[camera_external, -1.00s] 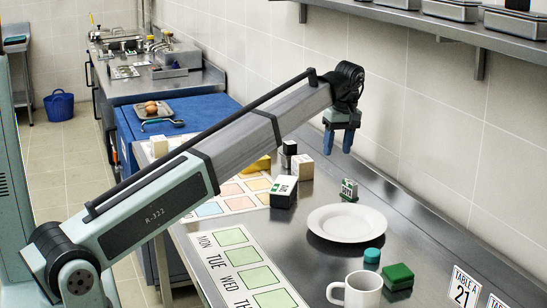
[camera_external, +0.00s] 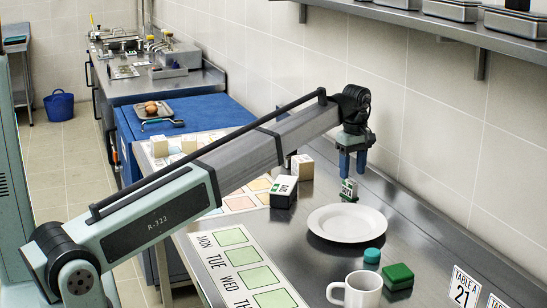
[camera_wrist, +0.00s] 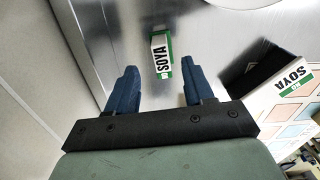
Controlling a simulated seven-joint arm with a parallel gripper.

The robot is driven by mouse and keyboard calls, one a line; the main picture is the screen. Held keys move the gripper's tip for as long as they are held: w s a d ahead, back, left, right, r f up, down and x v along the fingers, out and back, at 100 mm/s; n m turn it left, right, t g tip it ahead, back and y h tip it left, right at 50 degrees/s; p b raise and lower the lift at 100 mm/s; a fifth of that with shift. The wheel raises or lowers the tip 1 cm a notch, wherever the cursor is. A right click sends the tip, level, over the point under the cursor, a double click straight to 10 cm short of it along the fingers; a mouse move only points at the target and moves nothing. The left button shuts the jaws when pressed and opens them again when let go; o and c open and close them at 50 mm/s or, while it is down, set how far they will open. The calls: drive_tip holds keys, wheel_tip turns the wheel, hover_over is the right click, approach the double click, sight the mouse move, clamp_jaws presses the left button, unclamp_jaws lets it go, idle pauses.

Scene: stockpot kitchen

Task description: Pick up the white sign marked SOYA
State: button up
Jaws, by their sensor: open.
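A small white sign marked SOYA (camera_wrist: 158,57) with a green edge shows in the wrist view, between and just beyond my fingertips. In the external view this small sign (camera_external: 349,190) looks mostly green and stands on the steel counter behind the plate. A larger white-faced black block, also marked SOYA (camera_wrist: 287,92), is at the right of the wrist view. This block (camera_external: 284,190) sits left of the small sign in the external view. My gripper (camera_external: 353,164) is open and empty, pointing down just above the small sign; its two blue fingers also show in the wrist view (camera_wrist: 159,74).
A white plate (camera_external: 347,224) lies just in front of the small sign. A wooden block (camera_external: 302,167) is behind. The tiled wall and shelf (camera_external: 440,25) bound the right.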

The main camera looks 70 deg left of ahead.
sight(350, 181)
drive_tip(key=shift+s+a+f, duration=0.1)
drive_tip(key=shift+f, duration=1.4)
drive_tip(key=shift+s+a+f, duration=0.1)
drive_tip(key=shift+f, duration=1.4)
drive_tip(key=shift+c, duration=0.3)
clamp_jaws()
